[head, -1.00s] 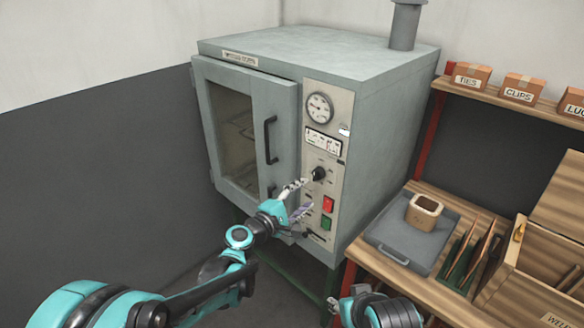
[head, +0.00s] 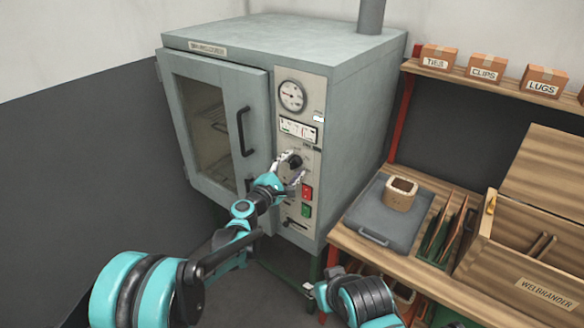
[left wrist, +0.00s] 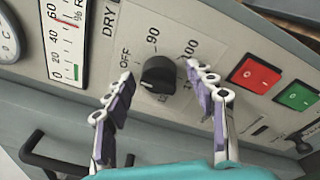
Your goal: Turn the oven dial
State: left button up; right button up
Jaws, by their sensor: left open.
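The grey oven (head: 290,45) stands against the wall with its door (head: 215,130) closed. Its black dial (head: 294,161) sits on the light control panel below the gauge. In the left wrist view the dial (left wrist: 159,74) shows between my fingertips, with OFF, 90 and 100 printed around it. My left gripper (head: 288,170) is open in front of the panel, one finger on either side of the dial; it also shows in the left wrist view (left wrist: 160,78). I see a gap between each fingertip and the dial. My right gripper (head: 326,285) is low at the bottom centre; its fingers are unclear.
A red button (head: 307,192) and a green button (head: 306,210) lie just below the dial. The door handle (head: 245,131) juts out to the left. A wooden bench (head: 345,240) with a grey case (head: 372,222) and boxes stands to the right.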

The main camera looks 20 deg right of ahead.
pick_arm(q)
jog(key=c, duration=1.2)
jog(key=shift+o, duration=0.2)
jog(key=m+b, duration=0.1)
jog(key=m, duration=0.4)
jog(key=shift+f+m+h, duration=0.1)
jog(key=shift+m+h, duration=0.2)
jog(key=shift+m, duration=0.1)
jog(key=m+h, duration=0.1)
jog(key=m, duration=0.5)
jog(key=shift+m+b, duration=0.3)
